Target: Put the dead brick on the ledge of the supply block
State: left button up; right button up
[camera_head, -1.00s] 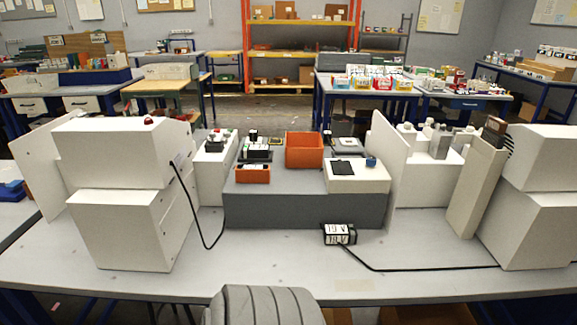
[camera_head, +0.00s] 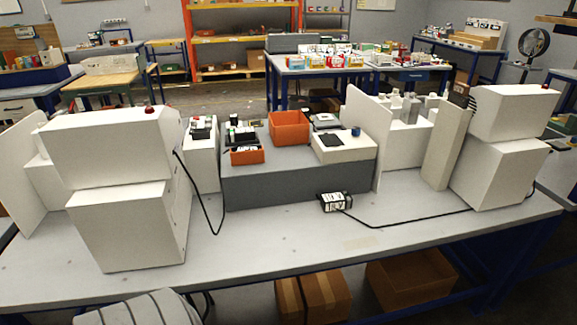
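A small black brick (camera_head: 335,202) with a white label lies on the table in front of the grey block (camera_head: 300,186). A black cable runs from it to the right, towards the stacked white blocks (camera_head: 497,172). I take this to be the dead brick. Which white body is the supply block, and where its ledge is, I cannot tell for sure. A dark brick-like piece (camera_head: 460,95) sits at the top of the pale upright post (camera_head: 447,143) beside the right-hand white blocks. Neither of my grippers is in view.
Stacked white blocks (camera_head: 130,226) stand at the left, with a hanging black cable. Orange bins (camera_head: 289,128) stand on the grey block, left of a white box (camera_head: 342,149). The table front (camera_head: 300,240) is mostly clear. A grey ribbed object (camera_head: 140,308) is at bottom left.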

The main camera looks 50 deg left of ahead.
aim_at(287, 157)
jog(key=u, duration=2.05)
